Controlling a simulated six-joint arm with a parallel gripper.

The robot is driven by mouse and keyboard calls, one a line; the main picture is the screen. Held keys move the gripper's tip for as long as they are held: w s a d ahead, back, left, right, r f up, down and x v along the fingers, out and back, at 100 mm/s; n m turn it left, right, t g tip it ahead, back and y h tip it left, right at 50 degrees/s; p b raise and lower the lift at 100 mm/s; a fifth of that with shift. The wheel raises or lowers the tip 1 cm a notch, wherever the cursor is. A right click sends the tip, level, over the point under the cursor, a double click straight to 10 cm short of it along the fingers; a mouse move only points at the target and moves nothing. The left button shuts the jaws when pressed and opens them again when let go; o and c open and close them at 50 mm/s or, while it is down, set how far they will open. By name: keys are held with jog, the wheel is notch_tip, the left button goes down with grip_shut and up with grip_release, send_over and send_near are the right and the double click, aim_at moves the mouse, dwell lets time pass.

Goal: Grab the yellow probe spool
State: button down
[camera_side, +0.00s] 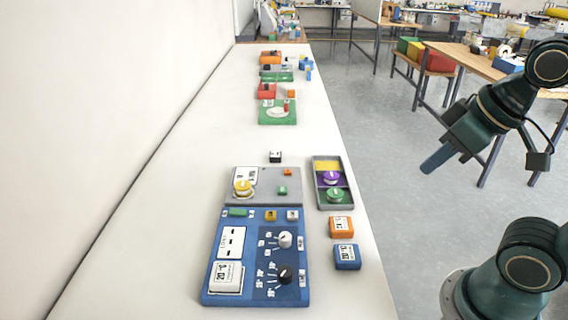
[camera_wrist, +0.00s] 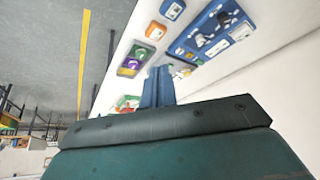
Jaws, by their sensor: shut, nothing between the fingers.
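The yellow probe spool (camera_side: 242,188) sits on the left part of a grey board (camera_side: 268,197), next to a white label. My gripper (camera_side: 425,170) is shut and empty, held in the air to the right of the table, well apart from the spool. Its blue fingers also show in the wrist view (camera_wrist: 158,72), pressed together. They cover part of the grey board there, and I cannot make out the yellow spool in that view. A sorting tray (camera_side: 315,184) holds a purple spool (camera_side: 332,178) and a green spool (camera_side: 333,195); its yellow compartment (camera_side: 326,165) looks empty.
A blue panel (camera_side: 212,262) with knobs and a meter lies in front of the grey board. An orange box (camera_side: 341,228) and a blue box (camera_side: 347,257) stand near the table's right edge. A wall runs along the left. The table's front left is clear.

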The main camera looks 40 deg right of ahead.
jog(key=c, duration=0.7)
grip_release()
